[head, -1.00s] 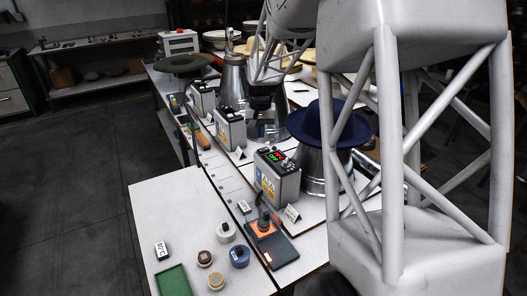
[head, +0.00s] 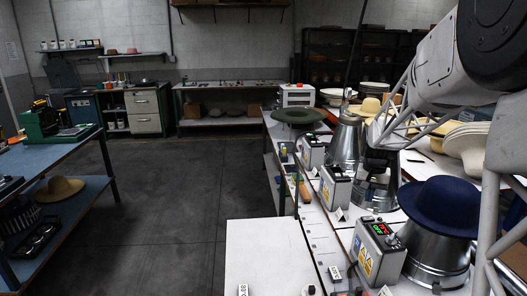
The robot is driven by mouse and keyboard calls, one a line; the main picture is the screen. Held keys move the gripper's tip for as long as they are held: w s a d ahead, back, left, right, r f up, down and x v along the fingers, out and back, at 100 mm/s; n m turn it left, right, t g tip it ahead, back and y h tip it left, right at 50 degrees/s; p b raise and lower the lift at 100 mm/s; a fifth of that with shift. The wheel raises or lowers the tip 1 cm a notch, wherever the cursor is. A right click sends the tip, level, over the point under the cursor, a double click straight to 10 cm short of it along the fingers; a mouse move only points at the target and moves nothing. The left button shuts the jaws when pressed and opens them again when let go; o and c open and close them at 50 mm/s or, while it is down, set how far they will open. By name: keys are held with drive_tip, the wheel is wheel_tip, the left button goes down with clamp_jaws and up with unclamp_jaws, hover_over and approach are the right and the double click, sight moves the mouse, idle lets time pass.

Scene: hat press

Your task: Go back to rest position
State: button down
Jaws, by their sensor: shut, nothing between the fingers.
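My gripper (head: 376,180) is a small dark shape at the end of my pale lattice arm, right of centre in the head view. It is shut and empty, low in front of the middle metal press (head: 373,196), which it partly hides. I cannot tell whether it touches the press. A dark blue hat (head: 440,203) sits on the nearest metal cone (head: 436,252), to the right of my gripper. A dark green hat (head: 298,115) lies on the far part of the bench.
Control boxes (head: 379,250) with displays line the bench beside the presses. Straw-coloured hats (head: 370,107) stand behind my arm. A white table (head: 262,258) is at the front. A blue workbench (head: 45,155) stands at left, with open floor (head: 170,215) between.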

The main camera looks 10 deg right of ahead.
drive_tip(key=s+a+r+n, duration=0.1)
drive_tip(key=s+a+r, duration=0.2)
drive_tip(key=s+a, duration=0.25)
drive_tip(key=s+a+r+n+t, duration=0.1)
drive_tip(key=s+a+r, duration=0.1)
drive_tip(key=s+a, duration=0.3)
drive_tip(key=s+a+r+n, duration=0.1)
drive_tip(key=s+a+r, duration=0.25)
drive_tip(key=s, duration=0.35)
drive_tip(key=s+a+f+n, duration=0.1)
drive_tip(key=s+a, duration=0.3)
drive_tip(key=s, duration=0.5)
drive_tip(key=s+a+f+n+t, duration=0.1)
drive_tip(key=s+a, duration=0.3)
drive_tip(key=s, duration=0.6)
drive_tip(key=shift+a+f+n+t, duration=0.2)
drive_tip(key=shift+a+n+t, duration=0.1)
drive_tip(key=shift+n, duration=0.1)
